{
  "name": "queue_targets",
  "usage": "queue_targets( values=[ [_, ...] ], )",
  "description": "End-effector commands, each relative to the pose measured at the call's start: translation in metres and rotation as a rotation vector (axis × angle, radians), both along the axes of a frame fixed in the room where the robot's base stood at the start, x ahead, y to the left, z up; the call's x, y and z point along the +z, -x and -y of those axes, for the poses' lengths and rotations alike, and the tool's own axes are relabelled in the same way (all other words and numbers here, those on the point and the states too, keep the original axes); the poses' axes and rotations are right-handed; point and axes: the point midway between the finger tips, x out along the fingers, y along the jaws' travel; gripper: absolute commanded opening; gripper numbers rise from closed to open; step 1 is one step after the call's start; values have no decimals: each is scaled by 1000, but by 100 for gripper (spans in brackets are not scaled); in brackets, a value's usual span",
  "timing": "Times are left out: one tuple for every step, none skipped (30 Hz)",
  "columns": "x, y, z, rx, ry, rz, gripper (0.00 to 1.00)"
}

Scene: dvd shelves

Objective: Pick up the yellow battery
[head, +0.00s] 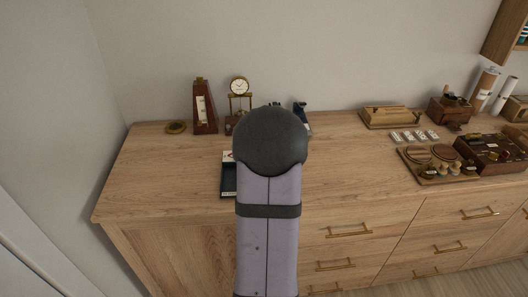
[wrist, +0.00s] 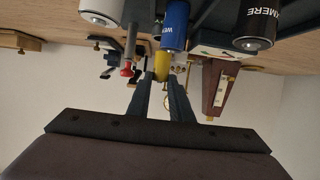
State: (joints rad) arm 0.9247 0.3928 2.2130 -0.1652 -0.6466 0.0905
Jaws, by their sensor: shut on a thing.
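My gripper (wrist: 153,80) shows in the wrist view, its two dark fingers close together and reaching up the picture. It is shut on the yellow battery (wrist: 162,66), a small yellow piece at the fingertips, partly hidden by the fingers. A blue battery (wrist: 174,26) with white lettering is just above it in the picture. In the head view, my own arm hides the gripper and the yellow battery.
A dark tray (head: 229,188) shows beside my arm. A metronome (head: 204,108) and a clock (head: 239,88) stand at the back. Wooden boxes (head: 490,152) fill the right; the dresser top (head: 350,165) between is clear.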

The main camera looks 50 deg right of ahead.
Motion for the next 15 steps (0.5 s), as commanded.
queue_targets(
  values=[
    [11,0,1,0,6,5,0],
    [16,0,1,-1,5,5,0],
    [23,0,1,-1,6,5,0],
    [28,-1,1,0,6,5,0],
    [32,0,1,0,6,4,0],
    [39,0,1,0,6,5,0],
    [42,0,0,-1,5,4,0],
    [46,0,0,-1,5,4,0],
    [51,0,0,-1,4,3,0],
    [54,0,0,0,4,2,0],
    [56,0,0,0,3,3,0],
    [59,0,0,0,2,2,0],
    [61,0,0,-1,2,2,0],
    [62,0,0,-1,2,2,0],
    [64,0,0,-1,2,2,0]
  ],
)
